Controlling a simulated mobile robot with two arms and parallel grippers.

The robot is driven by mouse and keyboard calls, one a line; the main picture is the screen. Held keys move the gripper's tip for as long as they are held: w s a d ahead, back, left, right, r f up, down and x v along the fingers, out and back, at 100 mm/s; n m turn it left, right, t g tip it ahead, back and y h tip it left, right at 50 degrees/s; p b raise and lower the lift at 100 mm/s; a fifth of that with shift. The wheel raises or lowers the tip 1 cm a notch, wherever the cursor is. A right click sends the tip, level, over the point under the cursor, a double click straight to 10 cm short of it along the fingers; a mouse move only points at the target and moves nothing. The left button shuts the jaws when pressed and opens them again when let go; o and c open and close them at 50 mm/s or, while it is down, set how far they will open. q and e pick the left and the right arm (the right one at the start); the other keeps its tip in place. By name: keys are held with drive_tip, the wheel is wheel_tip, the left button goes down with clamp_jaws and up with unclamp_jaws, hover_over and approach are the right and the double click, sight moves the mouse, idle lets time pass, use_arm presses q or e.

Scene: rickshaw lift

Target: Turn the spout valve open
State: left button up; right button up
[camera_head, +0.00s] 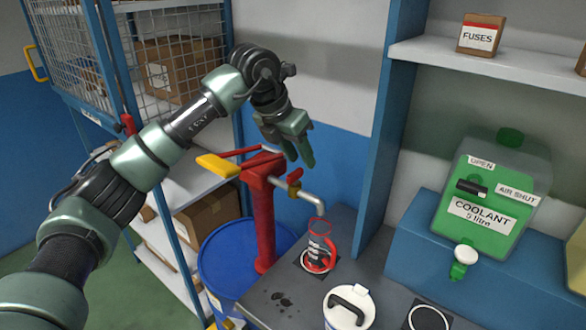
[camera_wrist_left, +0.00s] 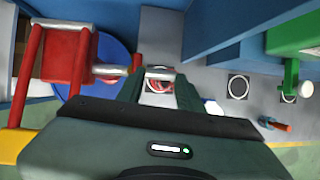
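The red pump (camera_head: 262,190) stands on the blue drum, with a yellow handle (camera_head: 217,166) and a grey bent spout (camera_head: 312,198). A brass spout valve (camera_head: 294,176) with a small red lever sits on the spout near the pump body. My left gripper (camera_head: 299,152) points down just above and beside the valve. In the left wrist view its two fingers (camera_wrist_left: 159,92) are apart, and the spout (camera_wrist_left: 160,73) shows beyond the gap between them. I cannot tell whether a finger touches the valve. My right gripper is in neither view.
Under the spout end, a clear jug (camera_head: 318,246) with a red handle stands on the grey bench. A white lidded pot (camera_head: 349,309) stands in front. The blue drum (camera_head: 222,262) is below the pump. A green coolant container (camera_head: 492,196) with a tap sits at right on a blue ledge.

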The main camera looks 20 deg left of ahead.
sight(294, 172)
use_arm(q)
drive_tip(key=shift+n+y, duration=0.3)
drive_tip(key=shift+y, duration=0.4)
drive_tip(key=f+p, duration=0.1)
drive_tip(key=w+a+f+p, duration=0.1)
drive_tip(key=f, duration=0.1)
drive_tip(key=w+a+f+p, duration=0.1)
drive_tip(key=shift+w+a+f, duration=0.2)
drive_tip(key=shift+f, duration=0.2)
drive_tip(key=shift+w+d+f, duration=0.15)
drive_tip(key=shift+w+f, duration=0.05)
drive_tip(key=shift+f, duration=0.4)
clamp_jaws()
